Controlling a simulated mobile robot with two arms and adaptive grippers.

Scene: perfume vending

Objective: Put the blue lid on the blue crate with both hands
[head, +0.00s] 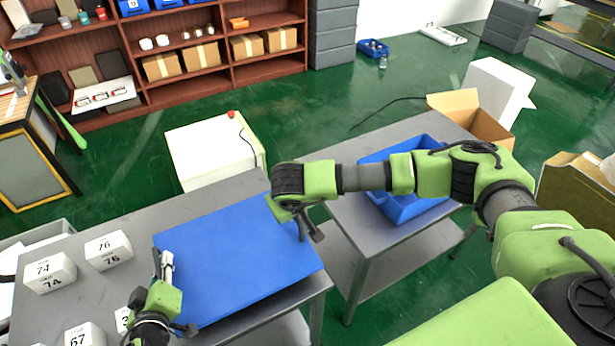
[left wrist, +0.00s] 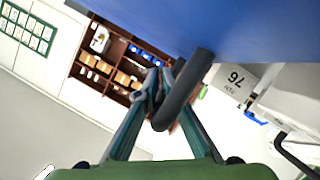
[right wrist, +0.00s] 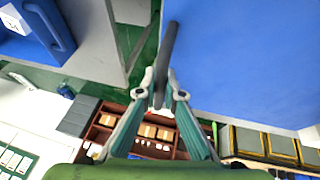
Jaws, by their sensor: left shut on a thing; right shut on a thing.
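The blue lid (head: 235,250) is a wide flat blue panel over the left grey table, between my two grippers. It also fills the top of the left wrist view (left wrist: 260,30) and the right of the right wrist view (right wrist: 250,60). My left gripper (head: 166,262) is shut on a dark handle bar (left wrist: 183,90) at the lid's left side. My right gripper (head: 303,230) is shut on a similar dark bar (right wrist: 166,60) at its right side. The blue crate (head: 402,210) stands open on the right grey table, partly hidden behind my right arm.
White numbered boxes (head: 108,250) stand on the left table (head: 60,305) beside the lid. A gap separates it from the right table (head: 345,215). An open cardboard box (head: 475,118) is beyond the crate. A white cabinet (head: 212,150) stands behind the left table.

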